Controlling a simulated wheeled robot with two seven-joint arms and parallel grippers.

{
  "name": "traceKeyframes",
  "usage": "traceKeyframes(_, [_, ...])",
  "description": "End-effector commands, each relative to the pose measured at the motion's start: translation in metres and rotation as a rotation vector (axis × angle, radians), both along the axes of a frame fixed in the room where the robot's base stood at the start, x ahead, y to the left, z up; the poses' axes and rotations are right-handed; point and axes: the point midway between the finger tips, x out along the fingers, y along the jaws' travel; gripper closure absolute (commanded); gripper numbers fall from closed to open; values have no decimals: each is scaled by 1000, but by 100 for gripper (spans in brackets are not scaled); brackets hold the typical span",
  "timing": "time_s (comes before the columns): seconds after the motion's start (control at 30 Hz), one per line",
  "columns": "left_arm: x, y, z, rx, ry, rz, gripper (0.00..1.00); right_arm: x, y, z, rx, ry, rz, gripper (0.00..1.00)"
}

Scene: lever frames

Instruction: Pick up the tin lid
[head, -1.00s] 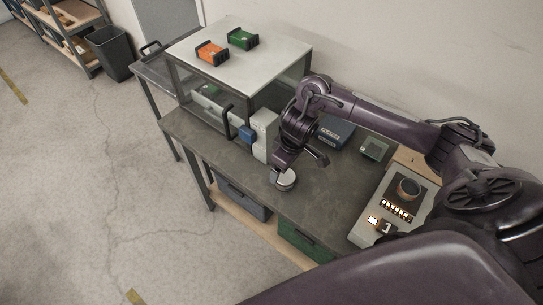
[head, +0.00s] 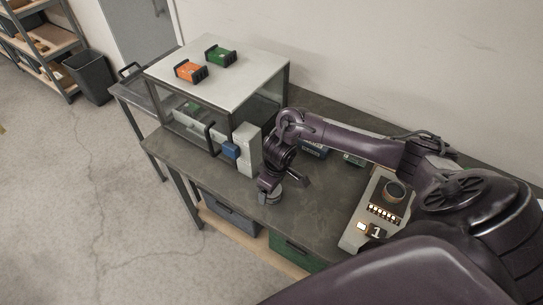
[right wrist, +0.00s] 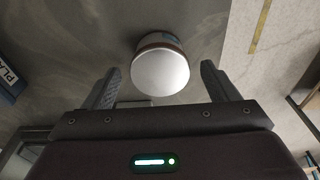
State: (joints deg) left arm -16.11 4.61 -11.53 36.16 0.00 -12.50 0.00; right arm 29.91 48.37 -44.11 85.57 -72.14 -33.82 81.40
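The tin lid (right wrist: 161,72) is a pale, round, silvery disc on top of a short tin (right wrist: 158,40) with a brownish rim and a blue mark. In the head view the tin (head: 271,198) stands near the front edge of the dark bench, partly hidden by my right gripper (head: 268,188). In the right wrist view my right gripper (right wrist: 160,69) is open, with one finger to each side of the lid and gaps between. I cannot tell how far the fingertips are above it. My left gripper is not in view.
A control panel (head: 354,238) with a dial and lit buttons is at the bench's right. A glass-sided cabinet (head: 275,60) bears orange (head: 190,71) and green (head: 220,56) blocks. Bare bench (head: 325,190) lies right of the tin.

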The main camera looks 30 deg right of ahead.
Motion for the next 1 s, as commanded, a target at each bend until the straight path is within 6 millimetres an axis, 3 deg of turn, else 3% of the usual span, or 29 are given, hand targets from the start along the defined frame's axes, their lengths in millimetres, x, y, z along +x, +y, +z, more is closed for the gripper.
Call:
traceKeyframes(0.03, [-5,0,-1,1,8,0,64,0,0,0,0,0,0,24])
traceKeyframes(0.2, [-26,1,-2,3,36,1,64,0,0,0,0,-1,0,47])
traceKeyframes(0.37, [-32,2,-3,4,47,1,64,0,0,1,0,-1,0,67])
traceKeyframes(0.77, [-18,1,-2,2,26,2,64,1,0,10,1,-3,1,67])
traceKeyframes(1.0, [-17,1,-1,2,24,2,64,2,0,47,0,-6,2,67])
